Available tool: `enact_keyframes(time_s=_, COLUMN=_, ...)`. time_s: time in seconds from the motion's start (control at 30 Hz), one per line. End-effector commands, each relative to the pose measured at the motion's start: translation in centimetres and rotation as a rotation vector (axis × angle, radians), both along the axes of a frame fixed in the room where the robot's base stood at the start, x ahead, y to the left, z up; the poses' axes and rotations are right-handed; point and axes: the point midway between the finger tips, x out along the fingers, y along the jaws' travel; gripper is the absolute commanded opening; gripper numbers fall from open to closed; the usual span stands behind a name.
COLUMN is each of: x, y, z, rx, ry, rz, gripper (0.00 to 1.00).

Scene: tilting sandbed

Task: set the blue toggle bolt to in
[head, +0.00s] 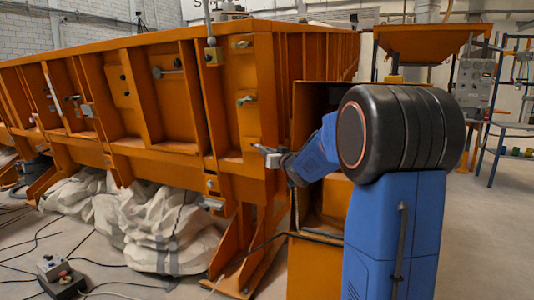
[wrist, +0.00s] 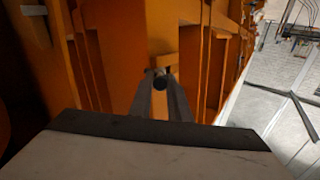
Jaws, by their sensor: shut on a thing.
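My gripper (head: 268,153) reaches to the lower right corner of the orange sandbed's side (head: 150,105) in the head view. In the wrist view, my gripper (wrist: 161,88) is shut on a small, dark, round-ended bolt (wrist: 160,82), which I take for the toggle bolt. Its blue colour is hard to make out here. An orange block (wrist: 165,62) sits just beyond the fingertips. The fingers hide much of the bolt, and I cannot tell whether it is in or out.
Other metal fittings stick out of the sandbed's side, such as a handle (head: 245,100). White sacks (head: 150,220) lie beneath it. A control box (head: 55,270) and cables are on the floor at lower left. An orange hopper (head: 432,42) stands at the back right.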

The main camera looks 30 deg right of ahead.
Motion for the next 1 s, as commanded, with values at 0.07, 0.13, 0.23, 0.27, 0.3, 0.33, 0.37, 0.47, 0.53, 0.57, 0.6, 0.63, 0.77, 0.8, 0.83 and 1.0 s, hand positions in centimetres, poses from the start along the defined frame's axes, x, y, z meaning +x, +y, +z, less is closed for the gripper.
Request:
enact_keyframes(time_s=0.07, x=0.0, y=0.2, z=0.0, rx=0.000, ry=0.001, rz=0.001, gripper=0.00)
enact_keyframes(time_s=0.13, x=0.0, y=0.4, z=-0.1, rx=0.000, ry=0.001, rz=0.002, gripper=0.00)
enact_keyframes(time_s=0.23, x=0.0, y=0.9, z=-0.1, rx=0.001, ry=0.001, rz=0.002, gripper=0.00)
enact_keyframes(time_s=0.27, x=0.0, y=1.0, z=-0.2, rx=0.001, ry=0.001, rz=0.002, gripper=0.00)
enact_keyframes(time_s=0.3, x=0.1, y=1.3, z=-0.2, rx=0.000, ry=0.001, rz=0.002, gripper=0.00)
enact_keyframes(time_s=0.33, x=0.1, y=1.5, z=-0.2, rx=0.000, ry=0.002, rz=0.003, gripper=0.00)
enact_keyframes(time_s=0.37, x=0.1, y=1.7, z=-0.3, rx=0.000, ry=0.002, rz=0.003, gripper=0.00)
enact_keyframes(time_s=0.47, x=0.3, y=2.6, z=-0.4, rx=0.000, ry=0.001, rz=0.004, gripper=0.00)
enact_keyframes(time_s=0.53, x=0.5, y=3.3, z=-0.4, rx=0.001, ry=0.001, rz=0.005, gripper=0.00)
enact_keyframes(time_s=0.57, x=0.6, y=3.6, z=-0.4, rx=0.001, ry=0.001, rz=0.005, gripper=0.00)
enact_keyframes(time_s=0.6, x=0.8, y=4.0, z=-0.5, rx=-0.001, ry=0.001, rz=0.005, gripper=0.00)
enact_keyframes(time_s=0.63, x=0.9, y=4.3, z=-0.5, rx=0.000, ry=0.001, rz=0.005, gripper=0.00)
enact_keyframes(time_s=0.77, x=1.5, y=5.4, z=-0.6, rx=0.000, ry=0.001, rz=0.005, gripper=0.00)
enact_keyframes(time_s=0.8, x=1.7, y=5.7, z=-0.7, rx=0.000, ry=0.002, rz=0.005, gripper=0.00)
enact_keyframes(time_s=0.83, x=1.8, y=5.8, z=-0.7, rx=0.000, ry=0.002, rz=0.005, gripper=0.00)
enact_keyframes(time_s=1.0, x=2.1, y=6.2, z=-0.7, rx=-0.001, ry=0.001, rz=0.003, gripper=0.00)
